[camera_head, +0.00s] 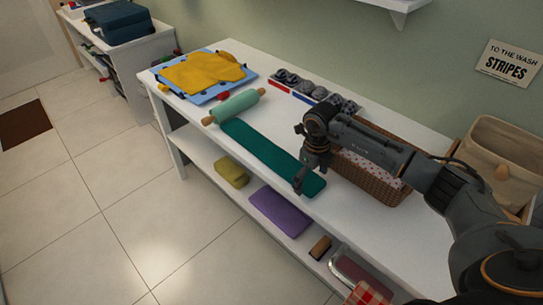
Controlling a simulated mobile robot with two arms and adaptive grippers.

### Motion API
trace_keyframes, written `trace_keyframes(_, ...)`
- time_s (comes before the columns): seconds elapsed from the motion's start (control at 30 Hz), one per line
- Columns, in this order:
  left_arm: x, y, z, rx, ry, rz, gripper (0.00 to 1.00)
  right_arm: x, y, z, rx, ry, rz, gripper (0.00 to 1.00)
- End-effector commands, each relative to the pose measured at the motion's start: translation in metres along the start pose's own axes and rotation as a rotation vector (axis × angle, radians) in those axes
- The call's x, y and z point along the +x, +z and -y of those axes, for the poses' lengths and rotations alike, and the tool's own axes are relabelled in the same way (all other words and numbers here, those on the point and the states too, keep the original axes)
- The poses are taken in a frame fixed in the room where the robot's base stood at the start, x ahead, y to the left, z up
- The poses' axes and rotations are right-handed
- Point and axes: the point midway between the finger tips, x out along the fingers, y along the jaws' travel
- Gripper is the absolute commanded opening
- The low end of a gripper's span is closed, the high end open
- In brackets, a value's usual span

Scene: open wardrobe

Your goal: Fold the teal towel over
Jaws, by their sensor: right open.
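The teal towel (262,148) lies flat as a long strip on the white bench top, running from the middle toward the front right. My right gripper (300,186) is open and points down over the towel's near right end. It hides part of the towel there, and I cannot tell whether the fingertips touch the cloth. My left gripper is not in view.
A mint rolling pin (236,105) lies by the towel's far end. Beyond it, yellow cloth (203,73) lies on a blue board (214,92). Grey coiled items (288,79) and a wicker basket (378,184) stand along the back. Folded cloths (281,211) lie on the lower shelf.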

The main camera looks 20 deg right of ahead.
Motion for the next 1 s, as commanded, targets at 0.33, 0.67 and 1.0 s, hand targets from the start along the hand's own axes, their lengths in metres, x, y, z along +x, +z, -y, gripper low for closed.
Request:
trace_keyframes(0.33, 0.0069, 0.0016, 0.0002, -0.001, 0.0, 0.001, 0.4, 0.0082, 0.0, 0.0002, 0.0, 0.0, 0.0, 0.94)
trace_keyframes(0.67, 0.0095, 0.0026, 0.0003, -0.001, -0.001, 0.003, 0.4, 0.0116, 0.0, 0.0002, 0.001, 0.0, 0.0, 0.94)
trace_keyframes(1.0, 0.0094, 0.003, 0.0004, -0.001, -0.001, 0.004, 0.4, 0.0114, 0.0, 0.0002, 0.0, 0.0, 0.0, 0.75)
